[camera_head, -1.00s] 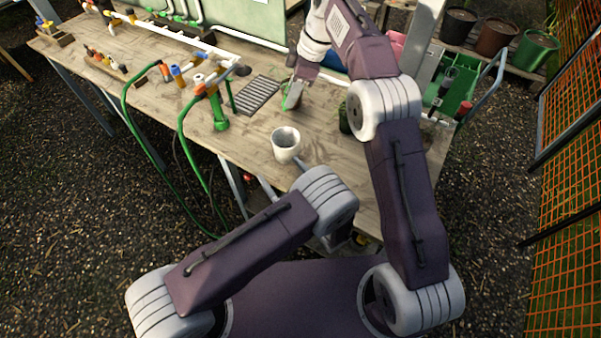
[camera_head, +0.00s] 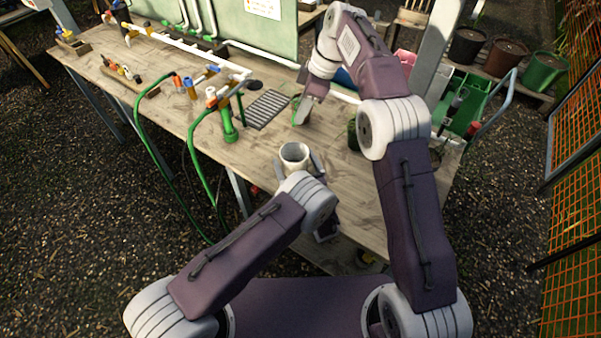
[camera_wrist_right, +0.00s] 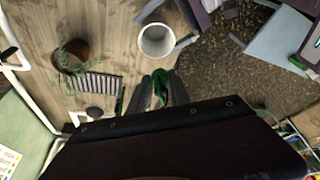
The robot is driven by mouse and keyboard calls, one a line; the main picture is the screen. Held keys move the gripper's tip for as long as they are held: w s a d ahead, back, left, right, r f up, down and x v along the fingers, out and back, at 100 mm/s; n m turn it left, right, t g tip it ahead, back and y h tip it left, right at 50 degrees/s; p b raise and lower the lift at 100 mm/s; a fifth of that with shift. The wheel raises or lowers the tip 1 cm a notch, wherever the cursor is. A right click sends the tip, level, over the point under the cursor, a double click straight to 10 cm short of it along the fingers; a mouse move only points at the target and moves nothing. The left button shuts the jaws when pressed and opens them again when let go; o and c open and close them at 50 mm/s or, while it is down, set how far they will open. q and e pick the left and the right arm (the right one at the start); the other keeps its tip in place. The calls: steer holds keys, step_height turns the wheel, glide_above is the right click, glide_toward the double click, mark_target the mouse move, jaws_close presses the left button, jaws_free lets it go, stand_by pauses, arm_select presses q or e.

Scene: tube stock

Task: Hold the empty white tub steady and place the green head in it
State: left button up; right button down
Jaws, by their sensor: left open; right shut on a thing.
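The white tub (camera_head: 294,157) stands upright on the wooden table. It looks empty in the right wrist view (camera_wrist_right: 157,41). My left gripper (camera_head: 299,164) is open, with its fingers on either side of the tub; I cannot tell whether they touch it. My right gripper (camera_head: 304,112) is shut on the green head (camera_wrist_right: 161,88), behind the tub in the head view. The gripper fingers partly hide the head. It is apart from the tub.
A grey slatted grate (camera_head: 268,109) lies left of my right gripper. A dark green plant (camera_head: 353,134) stands close beside my right arm. Green hoses and a pipe fitting (camera_head: 228,128) stand at the left. Table around the tub is bare.

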arm_select(q)
steer(key=shift+w+a, duration=0.15)
steer(key=shift+w, duration=0.2)
steer(key=c, duration=1.5)
arm_select(e)
step_height(320, 180, down, 13)
steer(key=shift+r, duration=0.1)
steer(key=c, duration=1.1)
jaws_free()
